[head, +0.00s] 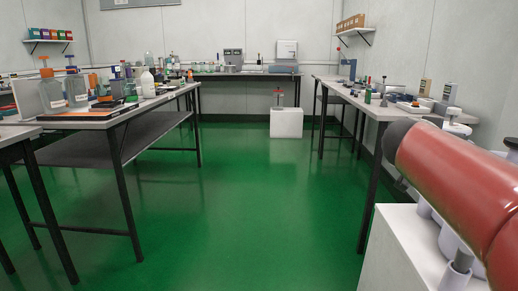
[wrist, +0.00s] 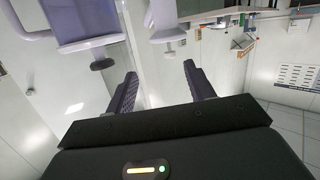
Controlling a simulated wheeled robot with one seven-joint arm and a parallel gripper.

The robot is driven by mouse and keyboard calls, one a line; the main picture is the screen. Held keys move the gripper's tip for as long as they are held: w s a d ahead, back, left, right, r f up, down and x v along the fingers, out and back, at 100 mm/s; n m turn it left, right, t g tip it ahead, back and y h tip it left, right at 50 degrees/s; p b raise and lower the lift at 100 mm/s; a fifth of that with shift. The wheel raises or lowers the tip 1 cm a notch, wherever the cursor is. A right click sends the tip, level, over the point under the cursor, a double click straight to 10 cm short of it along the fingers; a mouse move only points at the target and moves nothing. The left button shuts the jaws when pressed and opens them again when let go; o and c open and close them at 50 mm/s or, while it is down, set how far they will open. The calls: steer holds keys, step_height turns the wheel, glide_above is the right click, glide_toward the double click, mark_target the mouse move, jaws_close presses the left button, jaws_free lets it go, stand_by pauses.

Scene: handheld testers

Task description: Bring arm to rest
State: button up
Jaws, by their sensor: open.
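My gripper (wrist: 160,75) shows in the wrist view with its two dark fingers spread apart. Nothing is between the fingers. In the head view my arm's red link (head: 450,195) reaches in from the right edge, close to the camera. The gripper itself cannot be made out in the head view.
A bench with small items (head: 372,102) stands on the right, close to my arm. Another bench (head: 110,118) with bottles stands on the left. A white box (head: 286,123) sits on the floor at the back. The green floor (head: 250,210) between the benches is clear.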

steer(key=s+a+f+n+g+y+p, duration=0.2)
steer(key=s+a+f+n+y+p, duration=0.2)
steer(key=s+a, duration=0.6)
steer(key=s+a+f+n+g+y+p, duration=0.3)
steer(key=s+a+f+n+y+p, duration=0.2)
steer(key=s+a+f, duration=0.5)
steer(key=s+a+y+p, duration=0.1)
steer(key=s+y, duration=0.1)
steer(key=s, duration=0.1)
steer(key=shift+a+f+y+p, duration=0.25)
steer(key=shift+f+y+p, duration=0.1)
steer(key=shift+y+p, duration=0.05)
